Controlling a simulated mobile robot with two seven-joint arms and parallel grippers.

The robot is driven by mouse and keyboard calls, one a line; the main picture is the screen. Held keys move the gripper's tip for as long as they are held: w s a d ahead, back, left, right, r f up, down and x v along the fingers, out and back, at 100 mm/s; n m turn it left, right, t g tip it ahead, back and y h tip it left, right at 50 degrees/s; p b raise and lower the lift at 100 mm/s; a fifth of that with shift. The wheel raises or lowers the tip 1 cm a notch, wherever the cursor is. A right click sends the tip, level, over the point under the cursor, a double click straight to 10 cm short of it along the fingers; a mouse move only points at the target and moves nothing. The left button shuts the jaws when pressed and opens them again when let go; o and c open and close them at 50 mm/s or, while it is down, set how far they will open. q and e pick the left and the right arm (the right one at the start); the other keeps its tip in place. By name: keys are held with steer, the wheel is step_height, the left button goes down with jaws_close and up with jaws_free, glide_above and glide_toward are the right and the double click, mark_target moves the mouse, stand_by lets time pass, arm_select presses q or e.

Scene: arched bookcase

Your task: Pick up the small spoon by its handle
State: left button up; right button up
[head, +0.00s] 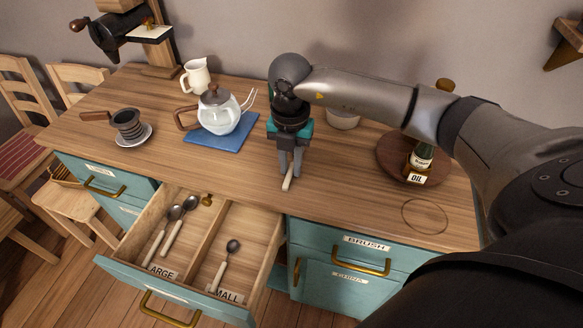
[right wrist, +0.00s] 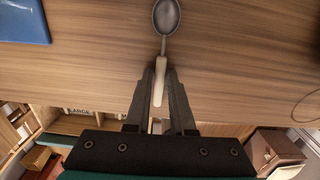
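A spoon with a dark metal bowl and a cream handle is at my right gripper (head: 289,172). Its handle (head: 288,181) shows below the fingertips in the head view, over the countertop; the bowl is hidden there. In the right wrist view the spoon (right wrist: 166,18) points away from me, and the fingers (right wrist: 161,80) are closed against both sides of its handle. I cannot tell whether it touches the wood. Another small spoon (head: 226,262) lies in the drawer's right compartment, labelled SMALL. My left gripper is not in view.
The open drawer (head: 265,255) has two spoons (head: 172,228) in its left compartment. On the counter stand a glass kettle (head: 222,117) on a blue mat (head: 212,143), a dripper (head: 127,122), a white jug (head: 196,75), and an oil bottle (head: 420,160) on a round board (head: 392,160).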

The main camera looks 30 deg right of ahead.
jaws_close()
steer(key=shift+r, duration=0.1)
